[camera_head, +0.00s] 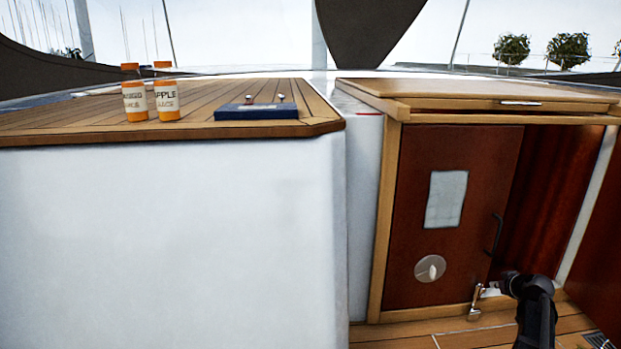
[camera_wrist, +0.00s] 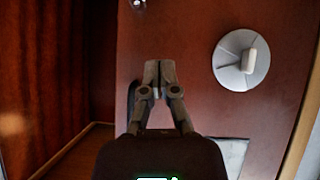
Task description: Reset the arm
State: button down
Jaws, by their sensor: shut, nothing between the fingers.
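My gripper (camera_wrist: 160,72) shows in the wrist view with its two grey fingertips together and nothing between them. It is in front of a red-brown door panel. The door (camera_head: 455,165) shows in the head view, with a dark opening to its right. My arm reaches in at the lower right of the head view, low in front of the door; the fingers are hard to make out there. A dark handle (camera_head: 497,235) is on the door's right edge. In the wrist view the handle (camera_wrist: 131,100) is partly hidden behind my gripper; I cannot tell whether they touch.
A round white disc with a knob (camera_head: 430,268) and a white sheet (camera_head: 446,199) are on the door. A metal hook-like fitting (camera_head: 475,302) is near its foot. Two orange-capped bottles (camera_head: 135,100) (camera_head: 167,100) and a dark blue box (camera_head: 256,110) stand on the wooden top at left.

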jog(key=s+a+f+g+y, duration=0.1)
jog(key=s+a+f+g, duration=0.15)
jog(key=a, duration=1.15)
jog(key=s+a+f+g+y, duration=0.1)
jog(key=a+f+g+y, duration=0.15)
jog(key=a, duration=1.15)
jog(key=s+a+f+m+g+h, duration=0.1)
jog(key=s+a+g, duration=0.2)
jog(key=s+a, duration=0.5)
jog(key=s+a+f+g+h, duration=0.1)
jog(key=s+a+g+h, duration=0.15)
jog(key=s+a, duration=0.55)
notch_tip(320, 180, up, 15)
jog(key=w+a+p, duration=0.1)
jog(key=w+p, duration=0.1)
jog(key=p, duration=1.3)
jog(key=shift+a+y+p, duration=0.3)
jog(key=shift+a+y, duration=0.05)
jog(key=shift+y, duration=0.05)
jog(key=shift+w, duration=0.1)
jog(key=shift+d, duration=0.1)
